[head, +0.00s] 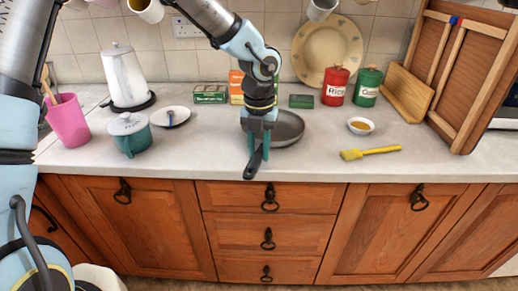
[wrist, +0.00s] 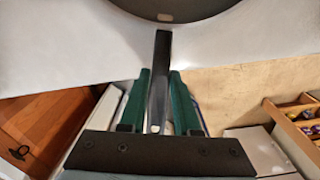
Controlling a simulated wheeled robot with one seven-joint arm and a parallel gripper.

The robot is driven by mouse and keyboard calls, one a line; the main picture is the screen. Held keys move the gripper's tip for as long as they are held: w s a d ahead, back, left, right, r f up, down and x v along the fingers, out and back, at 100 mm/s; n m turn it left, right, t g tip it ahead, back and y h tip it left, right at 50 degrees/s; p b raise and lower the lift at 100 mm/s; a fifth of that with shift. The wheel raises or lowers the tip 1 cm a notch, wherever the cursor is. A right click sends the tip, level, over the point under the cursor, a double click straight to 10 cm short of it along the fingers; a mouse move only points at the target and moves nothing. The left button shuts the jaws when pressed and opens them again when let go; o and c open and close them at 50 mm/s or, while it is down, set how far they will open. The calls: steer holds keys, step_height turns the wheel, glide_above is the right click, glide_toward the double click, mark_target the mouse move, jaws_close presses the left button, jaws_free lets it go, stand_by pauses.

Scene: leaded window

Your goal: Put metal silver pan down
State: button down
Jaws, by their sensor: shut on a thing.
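The metal pan (head: 288,128) is at the middle of the counter in the head view, its round dish behind and to the right of my gripper. Its dark handle (head: 254,162) points toward the counter's front edge. My gripper (head: 257,150) points down with its teal fingers shut on the handle. In the wrist view, the handle (wrist: 161,75) runs between the green fingers of my gripper (wrist: 160,80), and the pan's dark underside or rim (wrist: 175,8) shows at the top. I cannot tell whether the pan touches the counter.
On the counter (head: 310,168), a teal pot (head: 130,135) and a small plate (head: 171,116) stand left. A yellow brush (head: 370,152), a small bowl (head: 361,126), a red canister (head: 335,87) and a green canister (head: 367,87) are right. Boxes (head: 210,94) stand behind. Counter just right of the pan is clear.

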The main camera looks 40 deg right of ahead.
steer(key=shift+f, duration=0.15)
steer(key=c, duration=0.6)
jaws_free()
step_height(320, 180, up, 12)
steer(key=shift+r+b, duration=0.1)
steer(key=shift+b, duration=0.55)
